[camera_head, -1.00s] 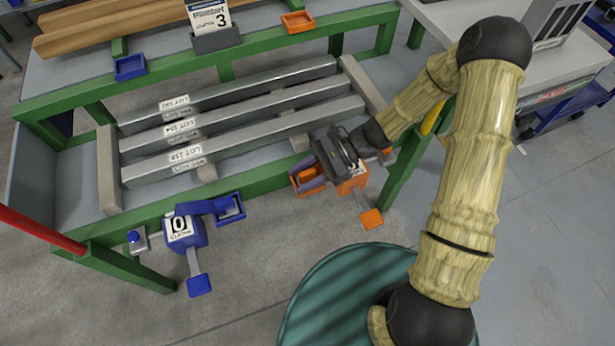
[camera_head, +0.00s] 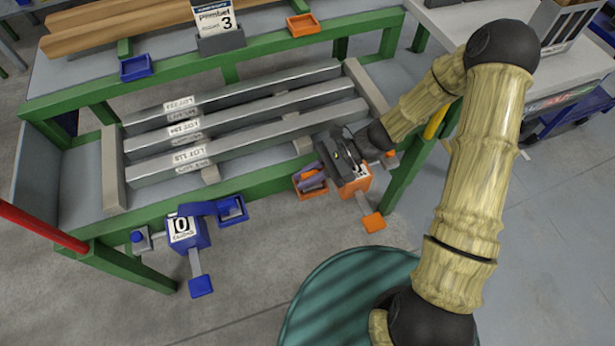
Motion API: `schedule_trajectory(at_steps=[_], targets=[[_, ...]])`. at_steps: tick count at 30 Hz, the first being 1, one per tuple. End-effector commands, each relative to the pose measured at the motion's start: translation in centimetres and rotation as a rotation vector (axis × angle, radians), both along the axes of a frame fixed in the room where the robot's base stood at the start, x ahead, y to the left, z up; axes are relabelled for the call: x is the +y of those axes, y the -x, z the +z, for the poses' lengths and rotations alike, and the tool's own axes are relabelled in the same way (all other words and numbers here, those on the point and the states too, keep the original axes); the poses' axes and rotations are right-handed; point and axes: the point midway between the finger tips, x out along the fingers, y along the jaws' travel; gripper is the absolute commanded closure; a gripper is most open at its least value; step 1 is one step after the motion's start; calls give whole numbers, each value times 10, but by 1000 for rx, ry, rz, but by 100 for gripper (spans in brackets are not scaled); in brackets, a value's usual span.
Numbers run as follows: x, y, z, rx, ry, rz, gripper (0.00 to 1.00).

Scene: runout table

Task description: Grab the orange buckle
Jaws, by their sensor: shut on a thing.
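The orange dispenser unit (camera_head: 354,184) hangs at the front right of the green table, with a white label and an orange foot pad (camera_head: 373,222). An orange tray (camera_head: 298,184) juts from its left side. A small orange piece, apparently the orange buckle (camera_head: 318,187), shows in the tray beside a purplish band (camera_head: 311,178). My dark gripper (camera_head: 324,170) is down at the tray's right edge, in front of the unit. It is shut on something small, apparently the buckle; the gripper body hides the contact.
A blue unit (camera_head: 185,230) with a blue tray (camera_head: 232,209) stands to the left. Labelled grey metal bars (camera_head: 250,125) lie on the table behind. A green leg (camera_head: 408,170) and a yellow post (camera_head: 436,119) stand close right.

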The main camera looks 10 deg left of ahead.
Motion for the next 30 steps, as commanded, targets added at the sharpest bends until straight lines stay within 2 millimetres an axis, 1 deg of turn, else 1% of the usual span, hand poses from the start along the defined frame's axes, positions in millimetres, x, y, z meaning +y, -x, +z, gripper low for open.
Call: schedule_trajectory(at_steps=[1, 5, 9, 12, 15, 18, 30], targets=[[0, 0, 10, -3, -1, 0, 100], [0, -1, 33, -5, 0, 0, 100], [0, -1, 62, -5, -1, 0, 100], [0, -1, 79, -4, 0, -1, 100], [0, 0, 89, -2, 0, -1, 100], [0, 0, 92, -2, 0, -1, 100], [0, 0, 92, 0, 0, 0, 100]])
